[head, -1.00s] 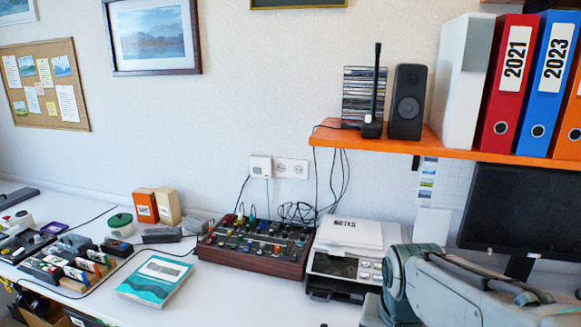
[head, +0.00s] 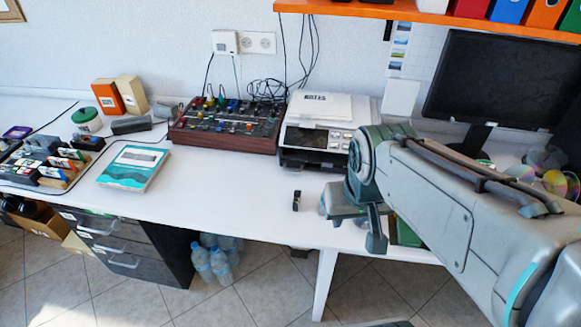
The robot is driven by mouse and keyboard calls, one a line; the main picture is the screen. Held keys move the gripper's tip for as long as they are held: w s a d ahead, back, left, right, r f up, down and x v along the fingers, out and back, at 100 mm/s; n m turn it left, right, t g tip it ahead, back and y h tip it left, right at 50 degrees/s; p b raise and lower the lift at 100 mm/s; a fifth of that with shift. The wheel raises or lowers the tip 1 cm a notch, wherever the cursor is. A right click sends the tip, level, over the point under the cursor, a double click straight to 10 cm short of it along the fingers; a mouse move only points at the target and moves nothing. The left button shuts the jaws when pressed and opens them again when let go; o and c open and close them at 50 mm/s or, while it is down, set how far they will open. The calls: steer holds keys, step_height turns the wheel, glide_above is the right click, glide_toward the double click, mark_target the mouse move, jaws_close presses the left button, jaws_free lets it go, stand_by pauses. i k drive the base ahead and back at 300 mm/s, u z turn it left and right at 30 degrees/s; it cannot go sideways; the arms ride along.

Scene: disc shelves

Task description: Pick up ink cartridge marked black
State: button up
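A small dark upright piece (head: 296,200) stands on the white desk (head: 225,196), in front of the printer (head: 316,135). It may be an ink cartridge, but it is too small for me to read any marking. My arm reaches in from the right, and the gripper end (head: 374,238) is near the desk's front edge, to the right of the small piece and apart from it. The arm partly hides my gripper, and I cannot see its fingers clearly.
A brown-sided control box (head: 222,139) and a teal and white book (head: 135,166) lie to the left. A monitor (head: 491,80) stands at the back right, near shiny discs (head: 553,180). The desk between book and small piece is clear.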

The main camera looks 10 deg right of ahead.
mark_target(297, 197)
steer(key=z, duration=3.8)
steer(key=k, duration=1.95)
steer(key=u, duration=1.5)
steer(key=i, duration=0.5)
steer(key=u, duration=0.05)
